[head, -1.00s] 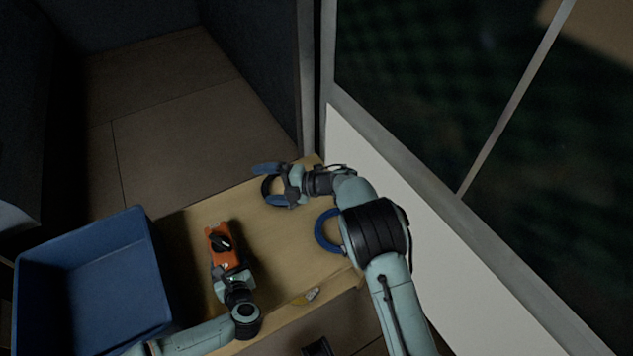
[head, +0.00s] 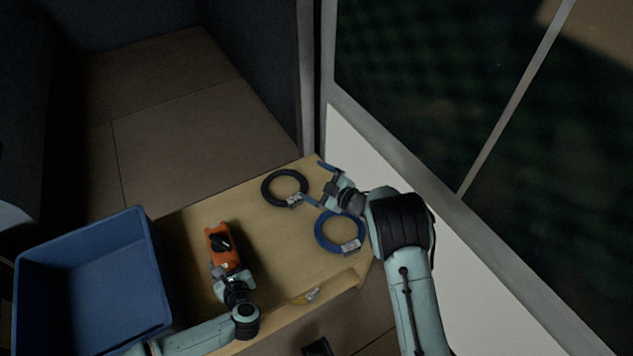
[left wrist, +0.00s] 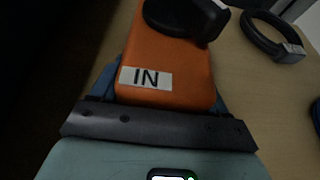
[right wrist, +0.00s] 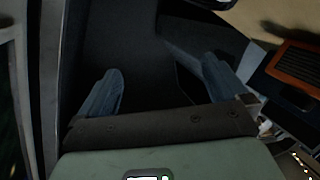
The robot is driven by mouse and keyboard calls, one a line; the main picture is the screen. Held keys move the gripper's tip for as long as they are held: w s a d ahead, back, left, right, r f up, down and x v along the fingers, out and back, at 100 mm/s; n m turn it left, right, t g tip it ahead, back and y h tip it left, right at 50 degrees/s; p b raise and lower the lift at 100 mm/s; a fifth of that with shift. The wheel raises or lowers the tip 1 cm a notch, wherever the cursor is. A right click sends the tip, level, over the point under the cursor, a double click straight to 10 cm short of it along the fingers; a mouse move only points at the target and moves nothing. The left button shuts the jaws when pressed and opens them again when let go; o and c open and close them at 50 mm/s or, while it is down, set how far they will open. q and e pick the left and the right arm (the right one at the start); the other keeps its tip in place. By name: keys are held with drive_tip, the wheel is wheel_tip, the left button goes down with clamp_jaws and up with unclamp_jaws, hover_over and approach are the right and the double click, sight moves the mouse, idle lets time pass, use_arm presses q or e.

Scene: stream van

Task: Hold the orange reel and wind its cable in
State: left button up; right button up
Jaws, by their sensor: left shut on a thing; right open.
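The orange reel (head: 219,237) lies on the wooden table, with a black crank (head: 221,241) on its top. My left gripper (head: 226,268) is shut on the reel's near end. In the left wrist view the reel's orange body (left wrist: 170,55) sits between my blue fingers, with a white "IN" label (left wrist: 146,78) and the black crank (left wrist: 188,18) beyond it. My right gripper (head: 320,184) is open and empty, above the table's right side near two cable coils. In the right wrist view nothing lies between its fingers (right wrist: 160,85). I cannot make out the reel's cable.
A black coil (head: 266,188) and a blue coil (head: 319,238), each with a pale tag, lie on the table (head: 275,225). A blue crate (head: 150,250) stands left. A white wall panel (head: 455,245) bounds the right.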

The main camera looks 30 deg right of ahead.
drive_tip(key=shift+c, duration=0.3)
drive_tip(key=c, duration=1)
wheel_tip(320, 180, up, 9)
drive_tip(key=m+g+h, duration=0.2)
drive_tip(key=m+g, duration=0.2)
drive_tip(key=g, duration=0.7)
hover_over(218, 239)
drive_tip(key=s+d, duration=0.3)
drive_tip(key=s, duration=0.1)
drive_tip(key=x, duration=1.1)
drive_tip(key=shift+a+f, duration=0.2)
drive_tip(key=shift+f, duration=0.05)
